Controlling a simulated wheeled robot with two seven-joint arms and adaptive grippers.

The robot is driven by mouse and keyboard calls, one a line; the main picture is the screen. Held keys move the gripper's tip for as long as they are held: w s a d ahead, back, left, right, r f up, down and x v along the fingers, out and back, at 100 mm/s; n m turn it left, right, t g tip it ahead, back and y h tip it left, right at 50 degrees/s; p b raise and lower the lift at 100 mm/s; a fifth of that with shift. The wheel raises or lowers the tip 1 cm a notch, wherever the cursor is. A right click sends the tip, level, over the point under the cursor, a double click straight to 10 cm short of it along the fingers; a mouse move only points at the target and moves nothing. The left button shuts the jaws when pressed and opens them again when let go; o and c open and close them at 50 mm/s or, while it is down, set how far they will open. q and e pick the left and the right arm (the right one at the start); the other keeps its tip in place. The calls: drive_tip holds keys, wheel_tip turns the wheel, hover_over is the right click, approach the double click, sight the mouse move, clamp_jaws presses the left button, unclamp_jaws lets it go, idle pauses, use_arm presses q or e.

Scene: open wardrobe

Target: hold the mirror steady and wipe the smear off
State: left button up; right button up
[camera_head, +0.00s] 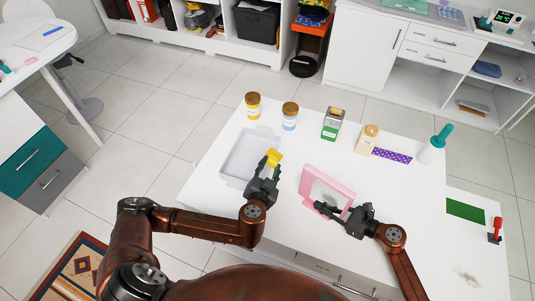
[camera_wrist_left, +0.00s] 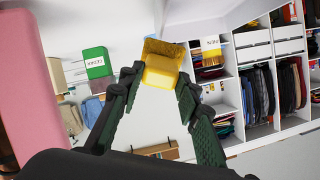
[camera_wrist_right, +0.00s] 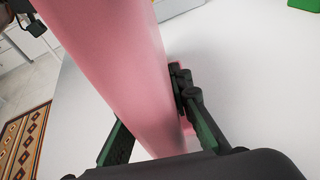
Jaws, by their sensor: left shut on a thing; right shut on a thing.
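The pink-framed mirror (camera_head: 316,180) stands tilted upright on the white table in the head view. My right gripper (camera_head: 330,209) is shut on its near lower edge; the right wrist view shows the pink frame (camera_wrist_right: 120,60) between the fingers. My left gripper (camera_head: 267,170) is to the left of the mirror, shut on a yellow sponge-like block (camera_head: 273,157), held apart from the mirror. The block also shows between the fingertips in the left wrist view (camera_wrist_left: 161,72). The mirror's face is mostly hidden by the gripper and angle, so I cannot make out the smear.
A shallow white tray (camera_head: 232,177) lies left of the left gripper. Several jars and bottles line the table's far side, with a green-topped bottle (camera_head: 437,143) at the right. A purple dotted strip (camera_head: 392,156) lies near them.

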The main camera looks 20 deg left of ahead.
use_arm(q)
drive_tip(key=s+d+f, duration=0.1)
drive_tip(key=s, duration=0.1)
drive_tip(key=s+d+f+m+t+h, duration=0.1)
drive_tip(key=s+d, duration=0.1)
drive_tip(key=s+d+f+m+t+h, duration=0.1)
drive_tip(key=s, duration=0.2)
drive_tip(key=shift+d, duration=0.4)
drive_tip(key=s+d+r+m+t+h, duration=0.2)
drive_tip(key=s+d+m+h, duration=0.2)
drive_tip(key=s+d+h, duration=0.5)
drive_tip(key=shift+w+d+f+y, duration=0.2)
drive_tip(key=shift+w+d+y, duration=1)
drive_tip(key=shift+w+d, duration=0.55)
drive_tip(key=shift+x, duration=1)
drive_tip(key=shift+a, duration=0.1)
drive_tip(key=s+d, duration=0.2)
drive_tip(key=d, duration=0.5)
drive_tip(key=shift+a, duration=0.1)
